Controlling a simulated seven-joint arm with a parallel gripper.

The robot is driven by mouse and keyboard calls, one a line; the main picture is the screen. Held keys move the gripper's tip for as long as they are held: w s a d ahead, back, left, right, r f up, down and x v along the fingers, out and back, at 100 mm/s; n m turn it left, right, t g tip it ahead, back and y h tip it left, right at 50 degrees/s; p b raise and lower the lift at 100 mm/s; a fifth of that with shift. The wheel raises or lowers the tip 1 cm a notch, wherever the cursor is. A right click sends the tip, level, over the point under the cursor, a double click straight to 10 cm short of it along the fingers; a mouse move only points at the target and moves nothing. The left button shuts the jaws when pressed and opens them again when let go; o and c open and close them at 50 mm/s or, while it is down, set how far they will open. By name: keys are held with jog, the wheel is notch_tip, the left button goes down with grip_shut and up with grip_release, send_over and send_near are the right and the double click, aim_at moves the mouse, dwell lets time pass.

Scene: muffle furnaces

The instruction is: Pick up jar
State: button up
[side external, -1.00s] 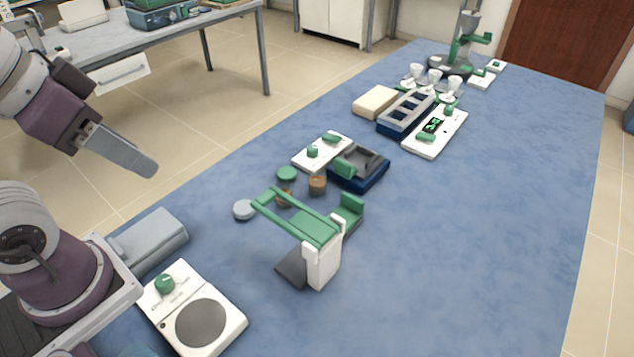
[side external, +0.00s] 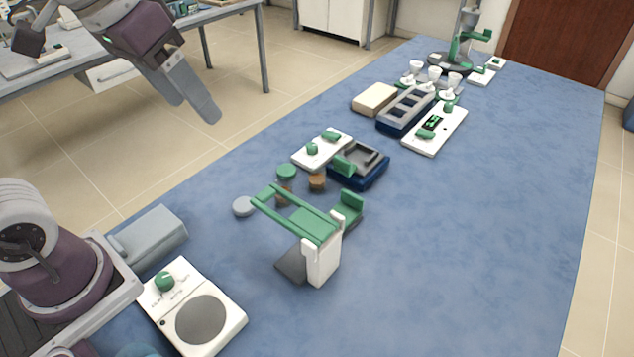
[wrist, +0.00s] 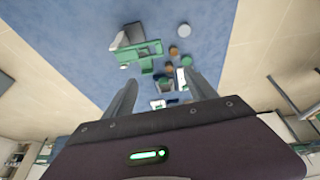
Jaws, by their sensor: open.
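A group of small round containers stands mid-table, partly behind a green and white stand (side external: 315,235). One has a green lid (side external: 286,171), and a brown one (side external: 317,180) is to its right. Another brownish one (side external: 284,194) is mostly hidden by the stand's green bars. I cannot tell for sure which is the jar. In the wrist view the green lid (wrist: 186,60) and brown tops (wrist: 173,50) show small, beyond the fingers. My gripper (side external: 196,112) is open and empty, high up and left of the group; its two fingers (wrist: 160,78) also show in the wrist view.
A flat grey disc (side external: 243,206) lies left of the stand. A blue tray device (side external: 358,164) and a white panel (side external: 321,150) are behind the group. A white hotplate-like unit (side external: 192,308) is at the front left. The blue table's right side is clear.

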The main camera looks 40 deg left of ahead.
jog(key=w+f+g, duration=0.2)
jog(key=w+f, duration=0.2)
jog(key=w, duration=0.9)
jog(key=g, duration=0.2)
send_over(317, 171)
jog(key=s+d, duration=0.1)
jog(key=s, duration=0.1)
notch_tip(317, 171, down, 19)
jog(key=f, duration=1)
jog(key=shift+w+d, duration=0.15)
jog(key=shift+w, duration=0.05)
grip_shut()
